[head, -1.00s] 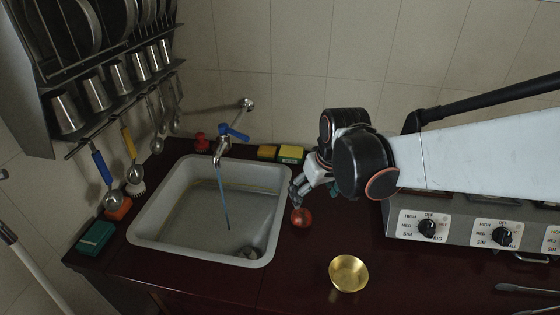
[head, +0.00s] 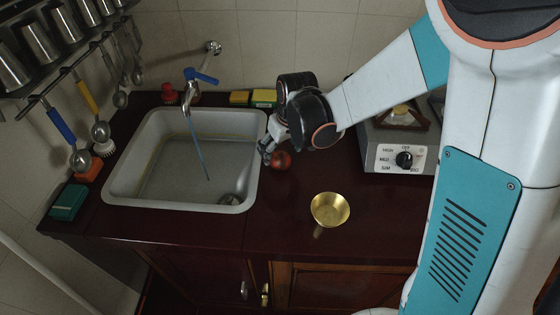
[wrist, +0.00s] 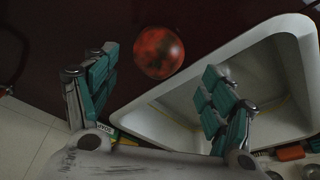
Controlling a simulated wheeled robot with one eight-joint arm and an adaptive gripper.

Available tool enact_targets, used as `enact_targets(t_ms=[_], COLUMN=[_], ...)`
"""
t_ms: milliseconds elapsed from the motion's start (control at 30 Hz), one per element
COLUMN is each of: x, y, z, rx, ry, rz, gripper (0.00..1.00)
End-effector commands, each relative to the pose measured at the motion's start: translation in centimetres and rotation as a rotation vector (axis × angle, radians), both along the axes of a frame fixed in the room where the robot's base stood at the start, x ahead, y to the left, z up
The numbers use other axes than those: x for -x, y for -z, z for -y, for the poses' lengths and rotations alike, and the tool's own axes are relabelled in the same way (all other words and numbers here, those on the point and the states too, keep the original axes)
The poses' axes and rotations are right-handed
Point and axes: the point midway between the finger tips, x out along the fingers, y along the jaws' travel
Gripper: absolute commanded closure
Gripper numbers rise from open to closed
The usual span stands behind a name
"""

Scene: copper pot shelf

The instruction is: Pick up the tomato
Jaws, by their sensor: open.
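The red tomato (head: 281,160) sits on the dark red counter just right of the sink. In the wrist view the tomato (wrist: 159,52) lies ahead of my gripper (wrist: 158,85), near the middle between the two fingers and slightly beyond their tips. My gripper (head: 267,150) is open and empty, with its fingers spread. In the head view its fingertips are just left of the tomato, by the sink's right rim. I cannot tell whether a finger touches the tomato.
The white sink (head: 255,172) with a running tap (head: 192,85) is beside the tomato. A brass bowl (head: 330,209) stands in front on the counter (head: 285,225). A stove (head: 400,155) is to the right, and sponges (head: 262,97) lie behind.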

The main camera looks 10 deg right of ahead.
Motion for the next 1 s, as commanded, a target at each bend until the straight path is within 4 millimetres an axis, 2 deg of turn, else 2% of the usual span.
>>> enact_targets(t_ms=[167,433,700,767,933,1000], x=[-0.2,-1.0,-1.1,-1.1,-1.1,-1.1], y=[1.1,4.9,5.1,5.1,5.1,5.1], z=[0.0,0.0,0.0,0.0,0.0,0.0], rx=[0.000,0.000,0.000,0.000,0.000,0.000], ry=[0.000,0.000,0.000,0.000,0.000,0.000], rz=[0.000,0.000,0.000,0.000,0.000,0.000], gripper=[0.24,0.24,0.24,0.35,0.73,0.73])
